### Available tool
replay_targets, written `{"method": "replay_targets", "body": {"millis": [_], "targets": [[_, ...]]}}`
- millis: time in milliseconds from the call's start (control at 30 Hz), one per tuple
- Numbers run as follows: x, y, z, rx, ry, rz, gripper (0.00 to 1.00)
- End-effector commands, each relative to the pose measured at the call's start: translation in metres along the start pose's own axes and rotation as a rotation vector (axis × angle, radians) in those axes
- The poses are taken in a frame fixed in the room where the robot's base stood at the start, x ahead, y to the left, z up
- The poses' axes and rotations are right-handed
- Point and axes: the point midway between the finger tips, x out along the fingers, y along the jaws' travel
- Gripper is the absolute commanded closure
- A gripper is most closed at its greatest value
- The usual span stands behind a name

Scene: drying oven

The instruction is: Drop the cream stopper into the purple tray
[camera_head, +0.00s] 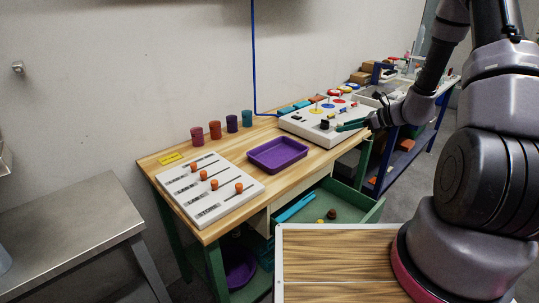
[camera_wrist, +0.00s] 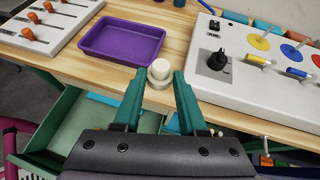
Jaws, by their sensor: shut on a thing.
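The cream stopper (camera_wrist: 160,70) shows between the fingertips of my gripper (camera_wrist: 158,84) in the wrist view, a pale round piece with a narrower top. My gripper is shut on it, the two green fingers on either side. The purple tray (camera_wrist: 122,43) lies up and to the left of the fingertips in the wrist view, shallow and empty. In the head view the purple tray (camera_head: 277,154) rests on the wooden bench, and my gripper (camera_head: 348,126) is to its right, by the front of the white control panel. The stopper is too small to make out there.
The white control panel (camera_head: 330,114) with a black knob (camera_wrist: 217,60) stands right of the tray. A white slider board (camera_head: 208,188) with orange knobs is at its left. Several coloured cups (camera_head: 215,130) line the back. An open green drawer (camera_head: 325,205) juts out below.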

Motion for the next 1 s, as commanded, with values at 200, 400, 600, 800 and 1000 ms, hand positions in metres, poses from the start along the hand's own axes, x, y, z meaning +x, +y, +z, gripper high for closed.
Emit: {"method": "replay_targets", "body": {"millis": [200,400,600,800,1000], "targets": [[0.052,0.018,0.017,-0.05,-0.001,0.092,1.0],[0.114,0.047,0.036,-0.111,0.0,0.202,1.0],[0.159,0.075,0.05,-0.154,-0.001,0.282,1.0],[0.174,0.084,0.049,-0.166,0.0,0.305,1.0],[0.184,0.085,0.031,-0.165,0.0,0.307,1.0]]}}
